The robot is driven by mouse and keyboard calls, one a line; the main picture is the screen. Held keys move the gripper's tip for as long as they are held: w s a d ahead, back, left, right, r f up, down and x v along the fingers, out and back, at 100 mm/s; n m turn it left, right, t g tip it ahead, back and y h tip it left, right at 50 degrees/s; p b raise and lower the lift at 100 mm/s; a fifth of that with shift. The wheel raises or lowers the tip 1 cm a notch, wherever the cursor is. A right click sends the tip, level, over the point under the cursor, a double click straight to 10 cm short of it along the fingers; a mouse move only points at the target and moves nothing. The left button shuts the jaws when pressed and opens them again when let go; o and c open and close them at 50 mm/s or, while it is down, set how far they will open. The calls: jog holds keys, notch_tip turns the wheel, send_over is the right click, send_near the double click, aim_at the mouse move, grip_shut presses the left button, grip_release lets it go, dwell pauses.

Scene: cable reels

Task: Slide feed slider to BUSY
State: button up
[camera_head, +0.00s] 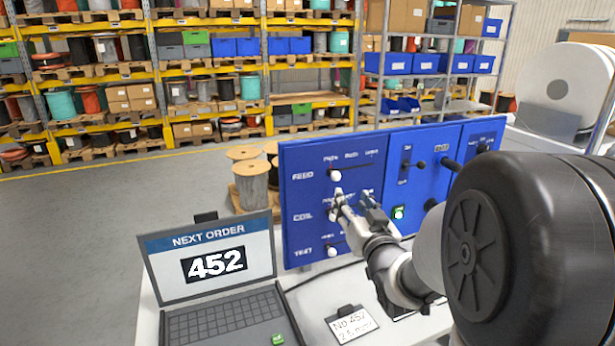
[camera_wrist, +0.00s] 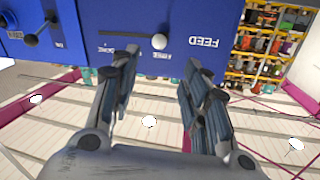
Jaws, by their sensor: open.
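The blue control panel (camera_head: 305,200) carries a FEED row at its top left. The white FEED slider knob (camera_head: 335,175) is at the left end of its horizontal slot, under the first of three small, blurred labels. In the wrist view, which is upside down, the knob (camera_wrist: 159,41) sits at the slot's end nearest the word FEED. My gripper (camera_head: 354,198) is open and in front of the COIL row, below the FEED knob. In the wrist view its two fingers (camera_wrist: 160,72) are spread, with the knob beyond and between their tips, apparently untouched.
My gripper covers most of the COIL row. Levers (camera_head: 420,163) and a green button (camera_head: 398,212) are to the right. A laptop (camera_head: 212,266) showing 452 and a label card (camera_head: 351,323) lie on the table in front.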

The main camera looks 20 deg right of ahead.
aim_at(338, 178)
jog(key=w, duration=0.4)
jog(key=w+d, duration=0.1)
jog(key=w, duration=0.3)
jog(key=w+d+p, duration=0.1)
jog(key=w, duration=0.4)
jog(key=shift+d, duration=0.1)
jog(key=shift+s, duration=0.1)
jog(key=shift+c, duration=0.2)
grip_shut()
jog(key=shift+d, duration=0.1)
